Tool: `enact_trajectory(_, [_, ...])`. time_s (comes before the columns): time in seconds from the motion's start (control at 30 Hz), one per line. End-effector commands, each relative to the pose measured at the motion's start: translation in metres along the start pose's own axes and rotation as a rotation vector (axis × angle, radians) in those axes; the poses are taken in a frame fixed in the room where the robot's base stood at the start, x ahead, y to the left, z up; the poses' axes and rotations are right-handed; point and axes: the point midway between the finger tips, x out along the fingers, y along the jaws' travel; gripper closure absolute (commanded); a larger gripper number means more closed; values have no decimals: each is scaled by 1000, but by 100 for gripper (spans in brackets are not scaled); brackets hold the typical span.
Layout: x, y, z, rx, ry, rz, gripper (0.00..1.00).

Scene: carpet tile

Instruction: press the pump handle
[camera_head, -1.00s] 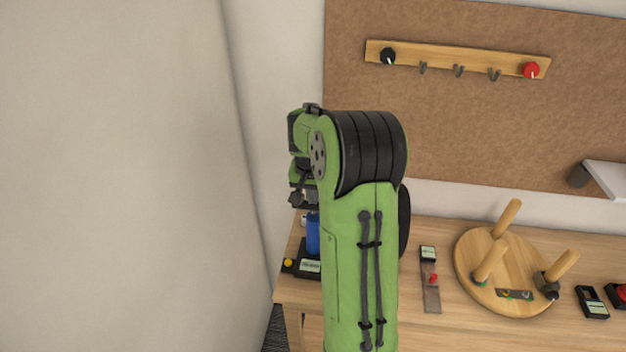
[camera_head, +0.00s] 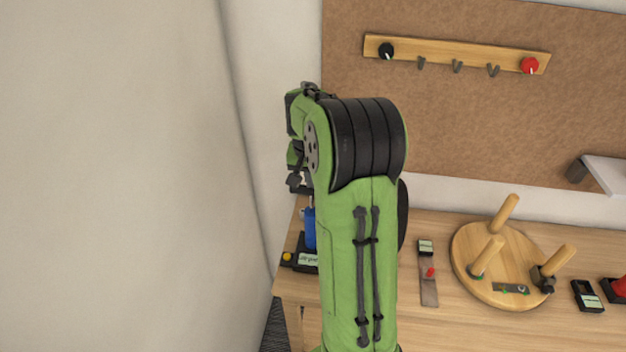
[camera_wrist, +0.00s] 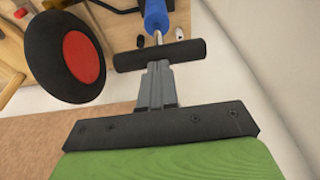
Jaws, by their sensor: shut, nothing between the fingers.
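The pump shows in the wrist view as a blue cylinder (camera_wrist: 156,14) with a thin metal rod and a black crossbar handle (camera_wrist: 185,53). In the head view its blue body (camera_head: 309,232) stands near the table's left end, partly behind my arm. My gripper (camera_wrist: 158,68) is shut and empty, its grey fingers pointing at the middle of the crossbar. The fingertips are at or just above the bar; I cannot tell whether they touch it. In the head view my arm hides most of the gripper and handle.
A black disc with a red centre (camera_wrist: 80,57) is left of the handle in the wrist view. A wooden disc with pegs (camera_head: 500,265) and a small red-lever device (camera_head: 429,285) lie to the right. A plain wall closes off the left.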

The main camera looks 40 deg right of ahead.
Motion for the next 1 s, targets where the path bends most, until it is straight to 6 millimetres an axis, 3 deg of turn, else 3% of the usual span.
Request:
enact_trajectory(0.2, [-48,0,0,0,2,-1,100])
enact_trajectory(0.33, [-66,0,0,0,1,0,100])
enact_trajectory(1.0, [-71,0,0,0,1,0,100])
